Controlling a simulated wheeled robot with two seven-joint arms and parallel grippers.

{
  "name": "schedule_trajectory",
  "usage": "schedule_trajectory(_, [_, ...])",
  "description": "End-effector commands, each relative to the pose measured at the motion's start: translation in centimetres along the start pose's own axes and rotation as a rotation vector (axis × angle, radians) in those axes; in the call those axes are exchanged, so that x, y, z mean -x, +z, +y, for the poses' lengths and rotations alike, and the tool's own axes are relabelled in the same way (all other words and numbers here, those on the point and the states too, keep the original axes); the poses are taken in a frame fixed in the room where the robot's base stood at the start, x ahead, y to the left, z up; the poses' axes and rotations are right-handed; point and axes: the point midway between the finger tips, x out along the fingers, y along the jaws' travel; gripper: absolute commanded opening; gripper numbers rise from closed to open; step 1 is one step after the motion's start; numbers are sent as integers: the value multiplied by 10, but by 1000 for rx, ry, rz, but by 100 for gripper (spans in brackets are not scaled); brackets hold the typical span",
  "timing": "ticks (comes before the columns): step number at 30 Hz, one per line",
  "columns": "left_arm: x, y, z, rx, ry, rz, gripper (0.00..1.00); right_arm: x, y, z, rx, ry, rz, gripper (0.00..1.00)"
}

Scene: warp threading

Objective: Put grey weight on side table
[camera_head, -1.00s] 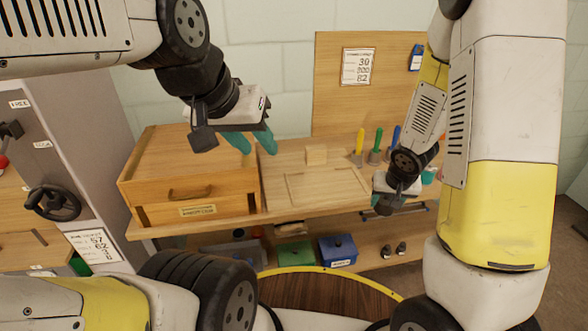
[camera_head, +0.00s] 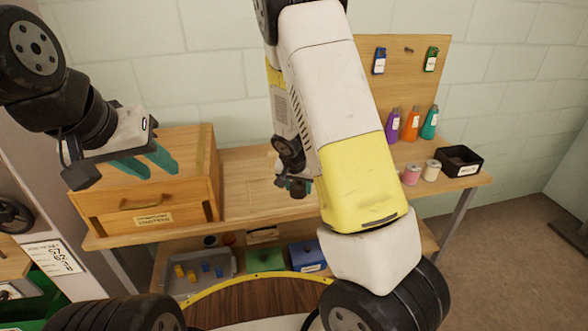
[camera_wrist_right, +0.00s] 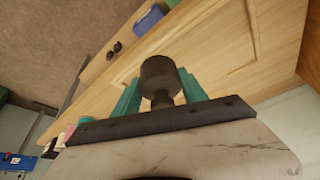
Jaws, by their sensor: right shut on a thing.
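The grey weight (camera_wrist_right: 160,78), dark with a narrower neck, is between the teal fingers of my right gripper (camera_wrist_right: 160,88) in the right wrist view. The right gripper is shut on it, above the wooden bench top. In the head view my right gripper (camera_head: 298,185) is partly hidden by my own arm, and the weight cannot be made out there. My left gripper (camera_head: 146,162) is open and empty, in front of the wooden chest. I cannot tell which surface is the side table.
The bench holds a wooden chest (camera_head: 148,190), purple, orange and teal bottles (camera_head: 411,124), spools (camera_head: 421,174) and a black bin (camera_head: 459,161). Below are a grey tray (camera_head: 197,288), a green box (camera_head: 265,259) and a blue box (camera_head: 306,256). Floor at the right (camera_head: 500,260) is mostly clear.

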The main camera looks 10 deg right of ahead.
Motion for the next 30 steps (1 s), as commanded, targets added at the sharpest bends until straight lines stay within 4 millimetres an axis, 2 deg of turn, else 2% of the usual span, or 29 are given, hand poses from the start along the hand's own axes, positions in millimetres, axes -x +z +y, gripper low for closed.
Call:
schedule_trajectory(1, [0,0,0,0,0,0,36,-5,-11,2,-5,0,2,0])
schedule_trajectory(9, [0,0,0,0,0,0,36,-30,-58,5,-5,0,2,0])
schedule_trajectory(14, [0,0,0,0,0,0,36,-40,-76,5,-2,-1,2,0])
schedule_trajectory(18, [0,0,0,0,0,0,36,-44,-80,4,1,0,1,0])
schedule_trajectory(25, [0,0,0,0,0,0,36,-71,-69,4,3,1,0,0])
schedule_trajectory(30, [0,0,0,0,0,0,36,-75,-68,4,2,-1,2,0])
